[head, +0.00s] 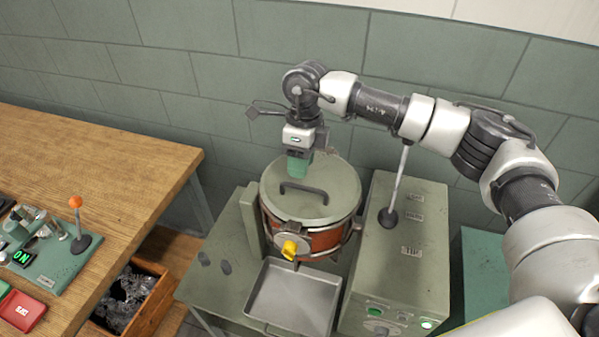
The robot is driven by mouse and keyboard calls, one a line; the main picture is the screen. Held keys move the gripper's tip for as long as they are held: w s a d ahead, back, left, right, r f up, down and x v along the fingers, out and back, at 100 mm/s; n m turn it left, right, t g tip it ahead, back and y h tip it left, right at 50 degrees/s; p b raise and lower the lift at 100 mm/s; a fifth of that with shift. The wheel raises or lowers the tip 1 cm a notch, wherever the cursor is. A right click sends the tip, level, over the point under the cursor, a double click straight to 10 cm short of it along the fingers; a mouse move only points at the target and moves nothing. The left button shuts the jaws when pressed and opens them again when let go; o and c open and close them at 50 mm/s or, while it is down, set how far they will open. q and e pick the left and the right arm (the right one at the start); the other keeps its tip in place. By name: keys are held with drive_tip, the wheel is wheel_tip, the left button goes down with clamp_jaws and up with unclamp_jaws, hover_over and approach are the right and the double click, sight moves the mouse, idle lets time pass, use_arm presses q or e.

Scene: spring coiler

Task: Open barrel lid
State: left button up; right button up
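The barrel (322,243) is orange-brown with a metal frame and sits on a grey-green machine. Its round grey-green lid (335,187) lies over the top, with a dark curved handle (303,188) on it. My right gripper (298,168) points down over the back left part of the lid, just behind the handle in the picture. Its green fingers look apart from the handle, but I cannot tell the exact height or whether they are open. My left gripper is not in view.
A yellow knob (289,249) is on the barrel's front, above a metal tray (293,297). A control box (410,255) with a tall lever (397,187) stands right of the barrel. A wooden table (95,165) is at left, with a crate (150,308) of scraps below it.

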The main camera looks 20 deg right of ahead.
drive_tip(key=shift+s+a+f+p, duration=0.2)
drive_tip(key=shift+f+p, duration=0.1)
drive_tip(key=shift+f, duration=0.85)
drive_tip(key=shift+s+a+f+p, duration=0.15)
drive_tip(key=shift+f+p, duration=0.15)
drive_tip(key=shift+f, duration=0.8)
drive_tip(key=shift+d, duration=0.1)
clamp_jaws()
